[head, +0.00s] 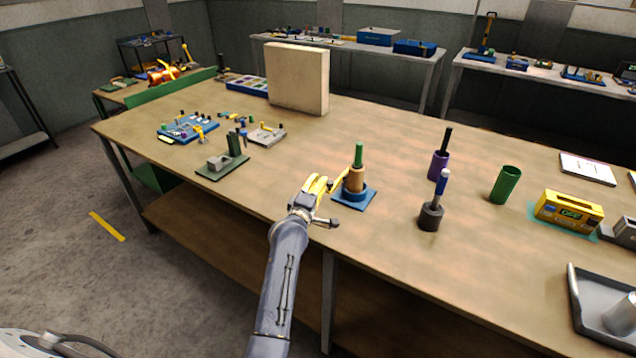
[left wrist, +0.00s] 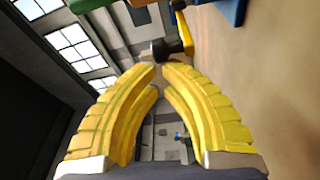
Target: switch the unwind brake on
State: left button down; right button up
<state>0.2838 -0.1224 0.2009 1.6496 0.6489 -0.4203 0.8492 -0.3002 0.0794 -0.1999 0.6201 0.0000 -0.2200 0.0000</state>
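The brake seems to be the small stand on a blue base (head: 345,203), with a tan roll (head: 355,180), a green post (head: 358,154) and a slim yellow lever (head: 340,181) on its left side. The yellow lever (left wrist: 184,28) also shows in the left wrist view, with a dark, silver-ended piece (left wrist: 160,50) just beyond my fingertips. My left gripper (head: 322,180) is just left of the stand, beside the lever. In the left wrist view its yellow fingers (left wrist: 160,72) come together at the tips with nothing held between them. My right gripper is out of view.
To the right stand a dark holder with a blue-handled tool (head: 431,215), a purple cup (head: 438,166), a green cup (head: 505,185) and a yellow box (head: 568,212). A green-based fixture (head: 222,166) stands to the left. A beige block (head: 298,78) stands behind.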

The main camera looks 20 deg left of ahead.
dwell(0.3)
pick_arm(q)
jog(key=a, duration=0.4)
jog(key=s+d, duration=0.2)
jog(key=s, duration=0.7)
jog(key=shift+s+d, duration=0.2)
jog(key=shift+d, duration=0.2)
